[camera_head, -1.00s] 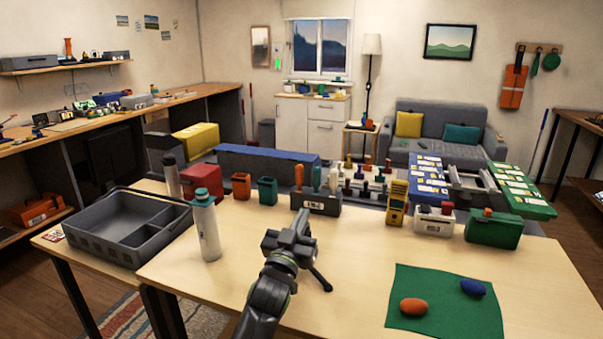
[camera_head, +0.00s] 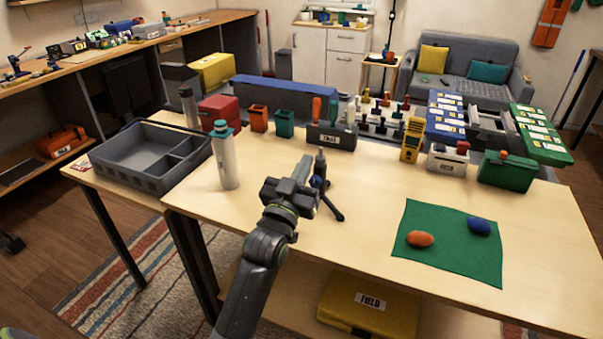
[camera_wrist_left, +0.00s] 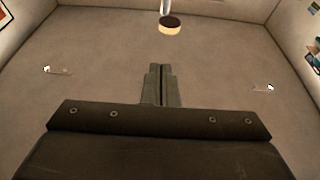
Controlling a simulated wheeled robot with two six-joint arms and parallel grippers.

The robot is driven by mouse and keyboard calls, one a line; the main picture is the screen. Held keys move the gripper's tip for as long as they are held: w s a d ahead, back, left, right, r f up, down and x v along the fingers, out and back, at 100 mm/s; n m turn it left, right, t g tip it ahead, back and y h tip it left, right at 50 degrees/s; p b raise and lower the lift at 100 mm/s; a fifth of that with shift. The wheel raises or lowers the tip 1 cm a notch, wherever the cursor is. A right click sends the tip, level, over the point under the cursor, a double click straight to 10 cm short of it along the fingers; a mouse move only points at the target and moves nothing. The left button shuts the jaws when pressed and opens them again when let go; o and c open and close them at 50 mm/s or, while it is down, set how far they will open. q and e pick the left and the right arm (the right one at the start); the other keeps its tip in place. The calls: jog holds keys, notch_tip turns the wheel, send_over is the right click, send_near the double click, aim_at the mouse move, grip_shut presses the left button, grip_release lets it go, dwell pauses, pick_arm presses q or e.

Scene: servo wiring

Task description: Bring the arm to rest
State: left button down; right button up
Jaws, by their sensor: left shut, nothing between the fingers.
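My left arm comes in from the bottom of the head view, and its dark gripper (camera_head: 303,170) is raised above the near middle of the wooden table (camera_head: 330,235). In the left wrist view the two fingers (camera_wrist_left: 160,85) are pressed together with nothing between them. They stand out against a plain grey-brown surface with walls around it and a hanging lamp (camera_wrist_left: 170,25), so the wrist appears to face the ceiling. My right gripper is not in view.
A grey tray (camera_head: 118,175) and a white bottle (camera_head: 226,160) stand left of the arm. A green mat (camera_head: 450,262) with an orange (camera_head: 420,239) and a blue lump (camera_head: 479,226) lies right. A tool holder (camera_head: 330,138) stands behind. A yellow case (camera_head: 368,305) sits below.

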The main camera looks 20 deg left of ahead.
pick_arm(q)
jog(key=shift+v, duration=0.85)
jog(key=shift+r, duration=0.1)
